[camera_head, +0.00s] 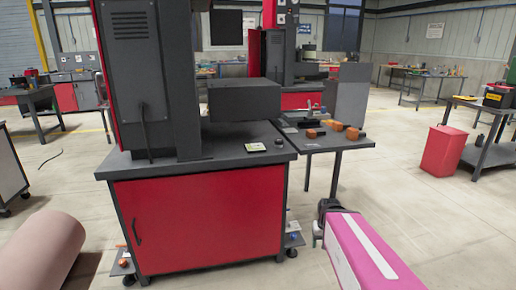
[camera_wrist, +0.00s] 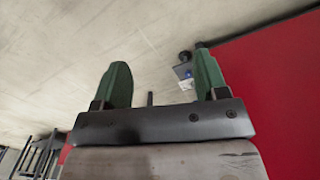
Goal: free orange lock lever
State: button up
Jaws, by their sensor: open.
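I cannot tell which is the lock lever, or whether either is. My gripper (camera_head: 317,232) is low, just right of the cabinet, partly hidden by my pink arm. In the wrist view my gripper (camera_wrist: 161,75) has its two green fingers apart with nothing held between them. A small grey plate with a blue and white part (camera_wrist: 186,74) shows beyond the right finger; no orange shows there.
The red cabinet (camera_head: 200,220) carries a dark machine (camera_head: 155,80). A side table (camera_head: 345,145) at its right holds several orange blocks (camera_head: 336,126). A red bin (camera_head: 441,151) stands farther right. Open floor (camera_head: 400,200) lies between them.

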aim_at(124, 246)
jog(key=u, duration=1.95)
jog(key=i+j, duration=0.15)
jog(key=i, duration=0.3)
jog(key=i+j+z, duration=0.1)
jog(key=i, duration=0.35)
jog(key=i+j, duration=0.25)
jog(key=i, duration=0.15)
